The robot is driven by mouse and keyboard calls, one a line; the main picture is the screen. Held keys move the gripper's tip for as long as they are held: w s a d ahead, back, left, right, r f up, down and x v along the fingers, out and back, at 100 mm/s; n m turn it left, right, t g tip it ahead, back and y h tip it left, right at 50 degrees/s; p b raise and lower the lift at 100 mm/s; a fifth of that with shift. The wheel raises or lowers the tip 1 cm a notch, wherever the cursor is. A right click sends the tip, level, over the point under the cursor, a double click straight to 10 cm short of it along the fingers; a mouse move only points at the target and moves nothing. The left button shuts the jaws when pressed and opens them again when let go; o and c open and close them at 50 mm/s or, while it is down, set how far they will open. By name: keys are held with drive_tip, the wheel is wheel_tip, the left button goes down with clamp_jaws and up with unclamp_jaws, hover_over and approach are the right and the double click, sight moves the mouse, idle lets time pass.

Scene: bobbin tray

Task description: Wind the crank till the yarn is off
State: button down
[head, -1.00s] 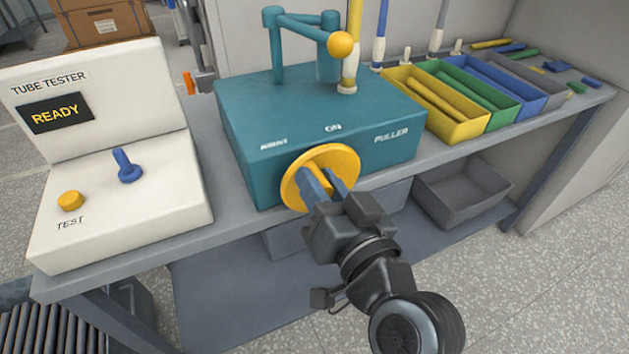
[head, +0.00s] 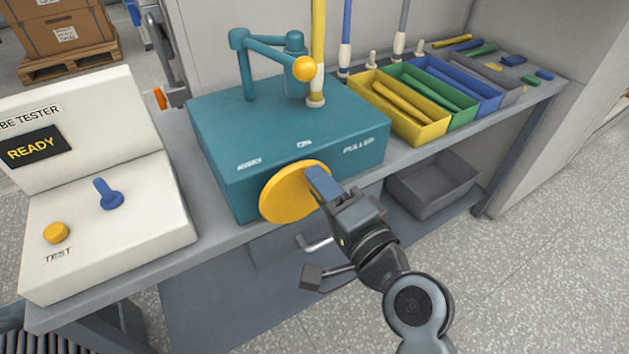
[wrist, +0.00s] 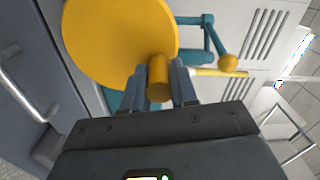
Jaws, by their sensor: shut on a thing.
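A yellow disc (head: 285,196) is on the front of the teal box marked PULLER (head: 225,165). In the wrist view, a yellow crank knob (wrist: 158,75) stands out from the edge of the disc (wrist: 110,35), between my blue fingers. My gripper (head: 318,182) is shut on that knob, at the right side of the disc in the head view, where the fingers hide the knob. A yellow tube (head: 318,40) stands upright in a white collar on top of the box. I cannot make out loose yarn.
A teal arm with an orange ball (head: 304,68) stands on the box. Yellow, green, blue and grey trays (head: 432,130) are to the right. A white tube tester (head: 110,215) reading READY is at the left. A grey bin (head: 432,190) is under the bench.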

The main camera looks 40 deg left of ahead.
drive_tip(key=shift+w+d+f+m+p, duration=0.2)
drive_tip(key=shift+w+f+m+p, duration=0.4)
drive_tip(key=shift+m, duration=1.3)
drive_tip(key=shift+w+d+f+m+p, duration=0.3)
drive_tip(key=shift+f+m+p, duration=0.3)
drive_tip(key=shift+m, duration=1.3)
drive_tip(key=shift+w+d+f+m+p, duration=0.15)
drive_tip(key=shift+w+f+m+p, duration=0.5)
drive_tip(key=shift+m, duration=1.25)
drive_tip(key=shift+s+f, duration=0.1)
drive_tip(key=c, duration=0.9)
unclamp_jaws()
drive_tip(key=shift+b+v, duration=0.3)
drive_tip(key=shift+v, duration=3.6)
